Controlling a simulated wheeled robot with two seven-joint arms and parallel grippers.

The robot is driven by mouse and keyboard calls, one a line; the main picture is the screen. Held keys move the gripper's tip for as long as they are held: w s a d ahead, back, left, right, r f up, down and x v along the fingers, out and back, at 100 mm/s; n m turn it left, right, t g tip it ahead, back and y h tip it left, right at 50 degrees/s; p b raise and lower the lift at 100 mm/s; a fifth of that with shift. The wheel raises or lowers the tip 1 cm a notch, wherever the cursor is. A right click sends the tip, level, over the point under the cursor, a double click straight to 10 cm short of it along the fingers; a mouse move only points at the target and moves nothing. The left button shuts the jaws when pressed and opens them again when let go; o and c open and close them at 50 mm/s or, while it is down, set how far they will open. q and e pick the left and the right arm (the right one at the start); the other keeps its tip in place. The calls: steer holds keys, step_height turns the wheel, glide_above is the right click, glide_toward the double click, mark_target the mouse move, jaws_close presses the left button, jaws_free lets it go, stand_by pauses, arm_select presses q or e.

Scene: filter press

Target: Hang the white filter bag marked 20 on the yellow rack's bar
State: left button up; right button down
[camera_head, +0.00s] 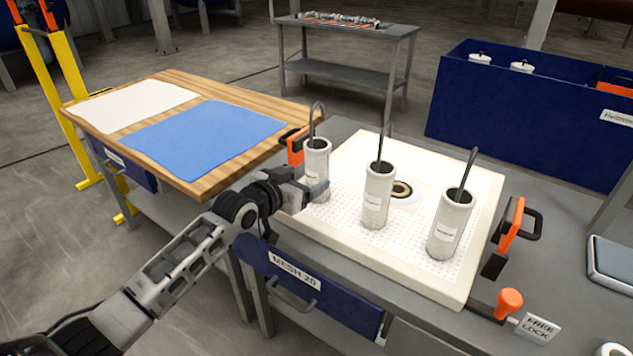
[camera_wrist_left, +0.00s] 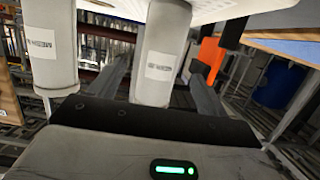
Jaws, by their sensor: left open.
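Three white cylindrical filter bags with dark hooks stand upright on a white perforated tray (camera_head: 355,265): a left one (camera_head: 317,158), a middle one (camera_head: 377,190) and a right one (camera_head: 450,225). Their label prints are too small to read surely. My left gripper (camera_head: 308,195) is open low at the left bag. In the left wrist view that bag (camera_wrist_left: 165,45) stands between the two fingers (camera_wrist_left: 160,85), and another bag (camera_wrist_left: 52,55) is at the left. Part of the yellow rack (camera_head: 58,80) shows at far left; its bar is not clearly visible. My right gripper is out of view.
A wooden-topped table (camera_head: 215,180) with a white cloth (camera_head: 130,105) and a blue cloth (camera_head: 205,138) lies between tray and rack. Orange clamps (camera_head: 510,225) stand at the tray's edges. A blue bin (camera_head: 520,120) holds more bags. A drawer (camera_head: 320,300) reads MESH 20.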

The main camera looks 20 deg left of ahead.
mark_target(310, 156)
arm_select(q)
steer(key=b+x, duration=0.3)
steer(key=x, duration=0.1)
steer(key=shift+f, duration=0.2)
steer(key=shift+w+d+b, duration=0.15)
steer(key=shift+w+b, duration=0.2)
steer(key=shift+b, duration=0.05)
steer(key=shift+w+d+b, duration=0.2)
steer(key=shift+w+b, duration=0.15)
steer(key=shift+w, duration=0.1)
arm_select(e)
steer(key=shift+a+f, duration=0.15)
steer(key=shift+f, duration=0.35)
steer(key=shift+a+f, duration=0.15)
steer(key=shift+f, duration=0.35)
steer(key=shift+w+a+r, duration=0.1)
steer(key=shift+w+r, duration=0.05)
